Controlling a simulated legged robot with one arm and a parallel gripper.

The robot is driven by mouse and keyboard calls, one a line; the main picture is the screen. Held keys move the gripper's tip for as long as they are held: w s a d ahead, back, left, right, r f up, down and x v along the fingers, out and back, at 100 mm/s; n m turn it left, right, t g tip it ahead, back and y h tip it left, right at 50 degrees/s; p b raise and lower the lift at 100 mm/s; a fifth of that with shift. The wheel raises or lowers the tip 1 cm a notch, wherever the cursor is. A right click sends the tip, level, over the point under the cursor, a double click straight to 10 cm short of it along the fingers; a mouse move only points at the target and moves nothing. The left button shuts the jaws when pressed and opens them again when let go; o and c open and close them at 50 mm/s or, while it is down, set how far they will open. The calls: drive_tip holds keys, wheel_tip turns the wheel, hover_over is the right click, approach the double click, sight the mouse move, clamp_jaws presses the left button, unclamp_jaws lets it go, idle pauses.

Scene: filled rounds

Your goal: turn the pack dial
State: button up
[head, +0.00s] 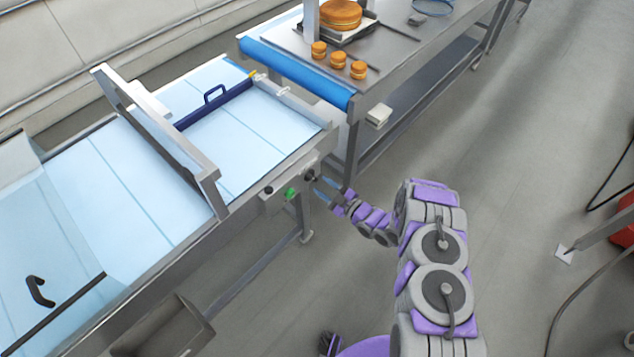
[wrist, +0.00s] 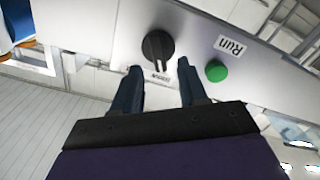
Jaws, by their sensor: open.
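The dial is a round black knob (wrist: 157,46) with a raised grip bar, on a light grey control panel (wrist: 115,25). In the head view the dark knob (head: 309,174) is at the right end of the conveyor's side panel. The small label beside it in the wrist view is too small to read. My gripper (wrist: 160,69) is open and empty. Its two dark blue fingertips point at the dial, one toward either side of it, and seem just short of it. In the head view my gripper (head: 321,185) is right beside the panel.
A green button (wrist: 216,71) marked "Run" sits beside the dial. Another black knob (head: 268,190) is further left on the panel. A conveyor (head: 110,170) with a metal frame over it fills the left. A steel table (head: 395,50) with filled rounds (head: 338,59) stands behind.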

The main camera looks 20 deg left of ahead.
sight(314, 179)
drive_tip(key=shift+x, duration=1.9)
drive_tip(key=shift+c, duration=0.2)
clamp_jaws()
